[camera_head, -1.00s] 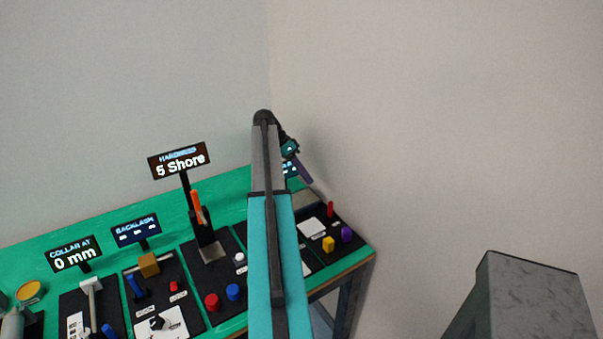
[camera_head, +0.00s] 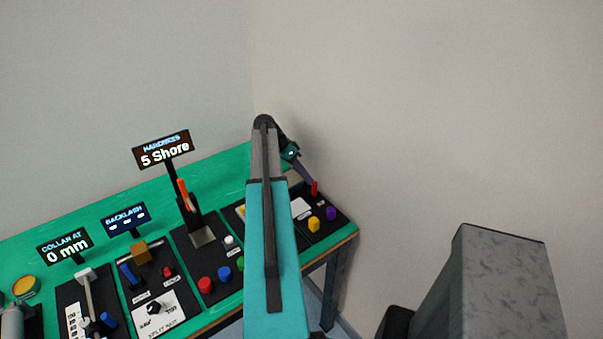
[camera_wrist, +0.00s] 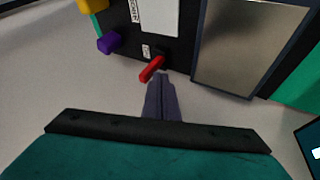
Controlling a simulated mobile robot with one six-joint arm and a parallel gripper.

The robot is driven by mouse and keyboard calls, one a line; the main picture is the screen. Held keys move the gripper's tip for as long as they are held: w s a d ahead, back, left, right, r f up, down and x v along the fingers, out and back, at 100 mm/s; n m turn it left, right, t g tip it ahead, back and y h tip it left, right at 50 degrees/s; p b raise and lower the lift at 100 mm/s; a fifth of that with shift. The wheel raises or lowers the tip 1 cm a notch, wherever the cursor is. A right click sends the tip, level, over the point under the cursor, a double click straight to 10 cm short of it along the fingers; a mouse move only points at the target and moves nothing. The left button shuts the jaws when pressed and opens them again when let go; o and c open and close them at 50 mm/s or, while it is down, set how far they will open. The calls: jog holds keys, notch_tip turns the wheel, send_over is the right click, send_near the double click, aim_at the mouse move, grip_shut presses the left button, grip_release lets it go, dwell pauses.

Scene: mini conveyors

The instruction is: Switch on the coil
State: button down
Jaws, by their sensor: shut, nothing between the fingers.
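A small red lever (camera_wrist: 152,68) sticks out of a black panel (camera_wrist: 125,45) in the wrist view, beside a small white label (camera_wrist: 146,51) too small to read. I take it for the coil's switch. It also shows in the head view (camera_head: 314,188) at the right end of the bench. My gripper (camera_wrist: 162,76) is shut and empty, with its fingertips just right of the lever's near end. I cannot tell whether they touch it.
A purple knob (camera_wrist: 109,43) and a yellow knob (camera_head: 314,224) sit on the same panel. A grey metal plate (camera_wrist: 245,45) lies right of the lever. The green bench (camera_head: 225,180) holds several other panels and displays to the left. A wall rises behind.

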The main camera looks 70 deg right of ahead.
jog(key=shift+s+a, duration=0.1)
jog(key=shift+s+a, duration=0.1)
jog(key=shift+a, duration=0.3)
jog(key=shift+d, duration=0.35)
jog(key=shift+b, duration=0.3)
